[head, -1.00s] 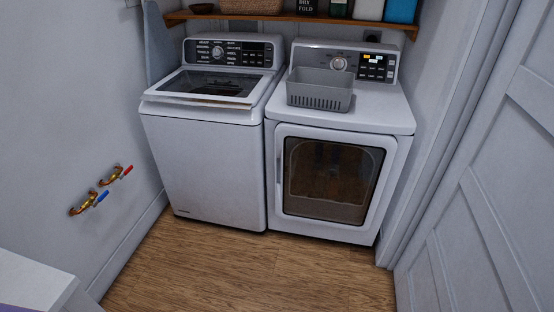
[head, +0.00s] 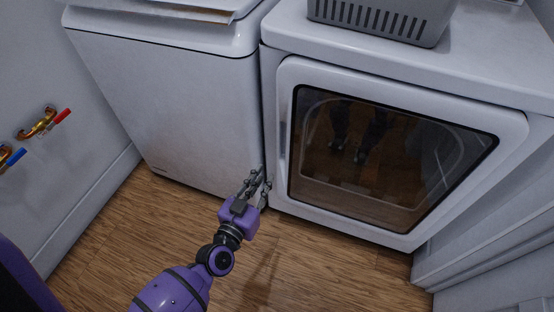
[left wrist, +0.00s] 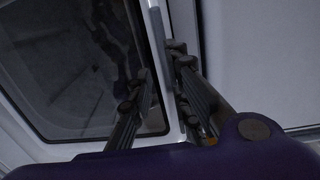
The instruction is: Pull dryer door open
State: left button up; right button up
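The white dryer (head: 400,40) stands on the right, and its door (head: 510,130) with a dark glass window looks shut. A slim upright handle (head: 283,125) runs along the door's left side; its lower part is hard to make out near my fingers. My left gripper (head: 263,177) is low at the door's left edge, by the gap between the machines. In the left wrist view, the fingers of my left gripper (left wrist: 159,62) are spread and empty, one over the dark window (left wrist: 85,70) and one past the pale door edge. Contact cannot be told. My right gripper is not in view.
The white washer (head: 170,90) stands close on the left. A grey basket (head: 385,18) sits on the dryer. Valves (head: 38,122) stick out from the left wall. The wooden floor (head: 320,270) in front is clear.

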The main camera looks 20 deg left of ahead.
pick_arm(q)
jog(key=b, duration=0.2)
send_near(277, 142)
jog(key=shift+n+t+y, duration=0.3)
jog(key=shift+t+y, duration=0.1)
jog(key=shift+t, duration=0.1)
jog(key=shift+w+d+f+b, duration=0.1)
jog(key=shift+w, duration=1.2)
jog(key=shift+w+d+f+b, duration=0.1)
jog(key=shift+w+d+b, duration=0.05)
jog(key=shift+w, duration=1.15)
jog(key=shift+w+d+f+b, duration=0.1)
jog(key=shift+w, duration=1.2)
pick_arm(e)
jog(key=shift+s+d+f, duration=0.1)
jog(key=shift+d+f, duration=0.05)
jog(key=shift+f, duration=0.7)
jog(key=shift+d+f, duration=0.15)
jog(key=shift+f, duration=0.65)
pick_arm(q)
grip_shut()
